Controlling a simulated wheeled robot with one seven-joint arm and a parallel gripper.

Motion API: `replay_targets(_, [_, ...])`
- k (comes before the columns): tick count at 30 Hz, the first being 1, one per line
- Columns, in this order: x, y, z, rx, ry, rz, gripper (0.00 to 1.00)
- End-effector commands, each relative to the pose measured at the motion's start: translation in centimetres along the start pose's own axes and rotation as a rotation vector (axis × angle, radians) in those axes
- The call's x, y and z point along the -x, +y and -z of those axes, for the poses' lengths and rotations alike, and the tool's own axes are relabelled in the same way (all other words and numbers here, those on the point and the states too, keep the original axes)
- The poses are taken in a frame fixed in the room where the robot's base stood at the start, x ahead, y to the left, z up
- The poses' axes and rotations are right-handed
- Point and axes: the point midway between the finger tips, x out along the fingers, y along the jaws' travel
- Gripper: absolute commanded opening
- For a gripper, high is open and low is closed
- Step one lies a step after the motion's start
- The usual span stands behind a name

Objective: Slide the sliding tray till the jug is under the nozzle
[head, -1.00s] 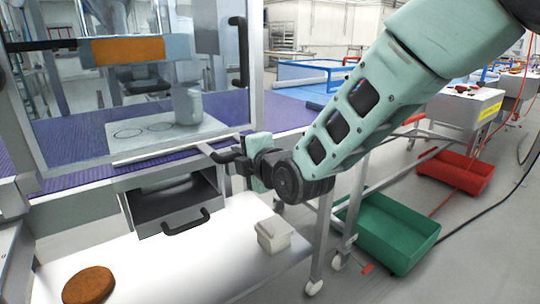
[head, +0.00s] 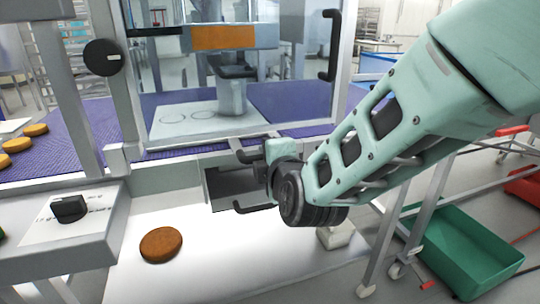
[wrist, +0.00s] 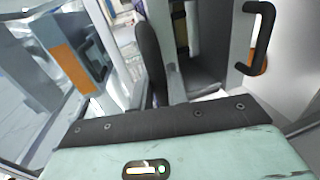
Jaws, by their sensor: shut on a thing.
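The sliding tray (head: 180,128) is a pale plate with circle outlines, lying inside the clear-windowed machine. The jug (head: 232,98), a grey cylinder, stands on its right part. Above it is a housing with an orange panel (head: 222,38), also in the wrist view (wrist: 75,68). A dark part (head: 238,72) below the housing looks like the nozzle. The jug appears roughly below it; exact alignment is unclear. My gripper (head: 252,154) is shut on the tray's dark handle (head: 238,147) at the front right. The wrist view shows a dark finger (wrist: 150,62); the grip is largely hidden there.
An open drawer with a black handle (head: 252,208) is just below my gripper. A brown round patty (head: 161,245) and a pale box (head: 336,236) are on the white table (head: 215,270). A black knob panel (head: 68,208) stands left; a green bin (head: 465,252) is at right.

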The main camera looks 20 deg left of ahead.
Motion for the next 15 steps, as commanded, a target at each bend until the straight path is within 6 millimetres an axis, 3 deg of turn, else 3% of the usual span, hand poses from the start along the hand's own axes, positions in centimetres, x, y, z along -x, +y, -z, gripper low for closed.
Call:
replay_targets(4, [0.08,-0.19,0.63,0.001,0.012,0.004,0.00])
replay_targets(5, [0.08,-0.18,0.66,0.001,0.013,0.004,0.24])
replay_targets(6, [0.08,-0.17,0.65,0.001,0.013,0.003,0.36])
replay_targets(15, [0.13,-0.04,0.40,0.000,0.008,0.001,0.36])
